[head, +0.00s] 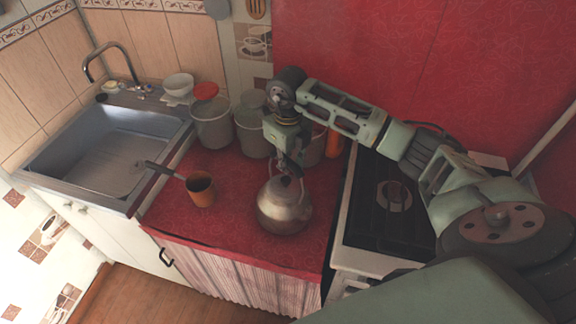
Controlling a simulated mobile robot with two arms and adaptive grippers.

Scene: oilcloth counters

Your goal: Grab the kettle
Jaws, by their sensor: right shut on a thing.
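The kettle (284,207) is a rounded, worn metal pot on the red oilcloth counter (232,228), near its front right. My right gripper (289,173) reaches down from above and is shut on the kettle's top handle. The handle is partly hidden by the fingers. The kettle looks upright; I cannot tell whether its base touches the cloth. My left gripper is not in view.
An orange-brown pot with a long handle (201,191) stands left of the kettle. Several grey canisters (212,127) line the back wall. A metal sink (100,150) lies left, a dark stove (388,205) right. The counter's front left is clear.

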